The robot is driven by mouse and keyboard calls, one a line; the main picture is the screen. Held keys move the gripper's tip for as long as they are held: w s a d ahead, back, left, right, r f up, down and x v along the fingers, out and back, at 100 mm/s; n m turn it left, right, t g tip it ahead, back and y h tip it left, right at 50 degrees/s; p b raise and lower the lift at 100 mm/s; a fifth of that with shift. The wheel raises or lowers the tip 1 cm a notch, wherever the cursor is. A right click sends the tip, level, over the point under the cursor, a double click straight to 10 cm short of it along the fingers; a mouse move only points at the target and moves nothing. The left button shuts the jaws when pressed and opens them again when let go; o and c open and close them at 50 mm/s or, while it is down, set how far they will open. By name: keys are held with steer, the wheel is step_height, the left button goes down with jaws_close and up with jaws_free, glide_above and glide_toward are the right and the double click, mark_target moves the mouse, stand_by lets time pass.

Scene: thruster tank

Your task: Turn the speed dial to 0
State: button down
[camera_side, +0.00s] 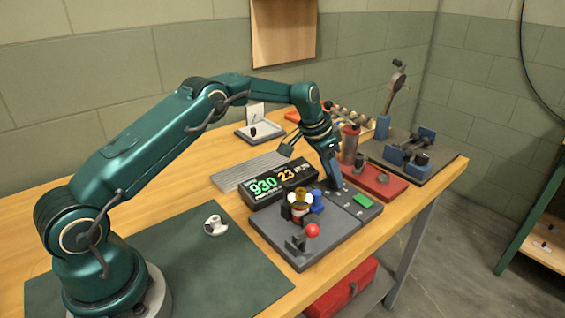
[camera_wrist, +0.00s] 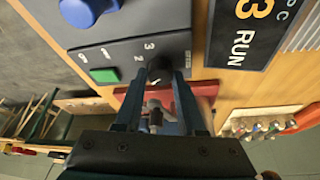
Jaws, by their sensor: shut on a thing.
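The speed dial (camera_wrist: 160,66) is a small black knob on the dark grey panel (camera_wrist: 115,48), with white digits such as 3 and 2 beside it in the wrist view. My gripper (camera_wrist: 157,80) points down at the panel with one finger on each side of the knob, shut on it. In the side view my gripper (camera_side: 334,183) reaches the panel's back part and hides the dial. I cannot tell which digit the dial points to.
A black display (camera_side: 279,185) reads 930 and 23 beside the panel; RUN shows in the wrist view. A red tray (camera_side: 378,183) lies behind.

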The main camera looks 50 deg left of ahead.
mark_target(329, 192)
steer(key=n, duration=0.2)
steer(key=n+y, duration=0.1)
steer(key=n, duration=0.1)
steer(key=shift+d+y, duration=0.2)
steer(key=shift+y, duration=0.1)
steer(key=shift+n+y, duration=0.6)
steer(key=shift+n, duration=1.1)
steer(key=c, duration=0.5)
jaws_free()
steer(key=shift+v, duration=2.6)
